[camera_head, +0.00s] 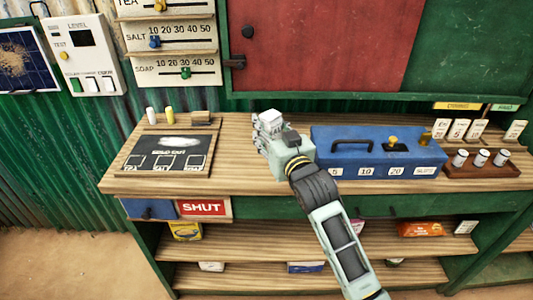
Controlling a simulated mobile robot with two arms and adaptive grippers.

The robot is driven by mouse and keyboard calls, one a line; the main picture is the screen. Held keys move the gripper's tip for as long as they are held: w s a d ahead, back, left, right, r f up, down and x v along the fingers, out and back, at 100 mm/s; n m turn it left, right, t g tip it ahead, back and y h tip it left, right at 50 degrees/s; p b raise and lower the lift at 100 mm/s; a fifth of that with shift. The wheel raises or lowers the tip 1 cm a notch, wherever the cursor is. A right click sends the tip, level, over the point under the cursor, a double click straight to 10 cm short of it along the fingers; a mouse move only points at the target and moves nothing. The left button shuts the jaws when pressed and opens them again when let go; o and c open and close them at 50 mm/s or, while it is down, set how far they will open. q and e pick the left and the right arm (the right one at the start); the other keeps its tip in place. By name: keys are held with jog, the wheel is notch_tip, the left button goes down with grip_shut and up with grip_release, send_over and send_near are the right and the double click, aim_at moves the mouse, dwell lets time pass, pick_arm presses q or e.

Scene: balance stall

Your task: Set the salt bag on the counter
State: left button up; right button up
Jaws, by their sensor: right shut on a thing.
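My right gripper (264,126) is over the middle of the wooden counter (235,165), left of the blue box. It is shut on a small white packet, which I take for the salt bag (271,117). Its label cannot be read, and the fingers hide part of it. I cannot tell whether the packet touches the counter or is held above it. My left gripper is not in view.
A blue box (320,160) with a handle stands right of the gripper, with a rack of small cylinders (483,168) beyond it. A chalkboard (168,152) lies at the left. Bare counter shows between board and gripper. Shelves (265,242) below hold several packets.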

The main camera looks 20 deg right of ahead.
notch_tip(320, 180, down, 2)
jog(key=shift+f, duration=0.25)
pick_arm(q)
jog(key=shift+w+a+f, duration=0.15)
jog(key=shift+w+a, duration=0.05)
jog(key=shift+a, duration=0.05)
pick_arm(e)
jog(key=shift+f, duration=2)
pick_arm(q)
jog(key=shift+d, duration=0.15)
pick_arm(e)
jog(key=o, duration=1.5)
jog(key=shift+f, duration=0.15)
jog(key=shift+o, duration=0.2)
jog(key=shift+s, duration=0.3)
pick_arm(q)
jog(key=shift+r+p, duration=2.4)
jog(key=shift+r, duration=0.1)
pick_arm(e)
jog(key=s+d, duration=0.1)
jog(key=s, duration=1)
jog(key=shift+s, duration=0.3)
